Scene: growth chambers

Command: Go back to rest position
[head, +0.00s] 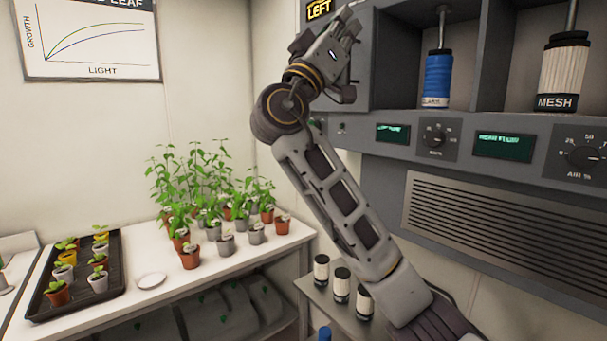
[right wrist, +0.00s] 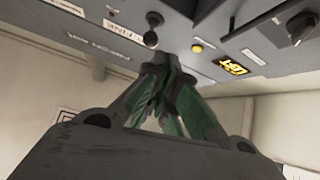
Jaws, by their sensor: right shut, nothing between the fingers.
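My right gripper (head: 343,40) is raised at the upper middle of the head view, in front of the left end of the grey growth-chamber panel (head: 470,180). In the right wrist view its fingers (right wrist: 165,85) meet at the tips, close under the panel's underside or face. It is shut and holds nothing. A yellow "LEFT" label (head: 319,9) is just above and left of it and also shows in the right wrist view (right wrist: 231,66). My left gripper is not in view.
Blue (head: 437,80) and white "MESH" (head: 564,72) cylinders stand in chamber bays at right. Black-and-white canisters (head: 341,285) stand on a low shelf.

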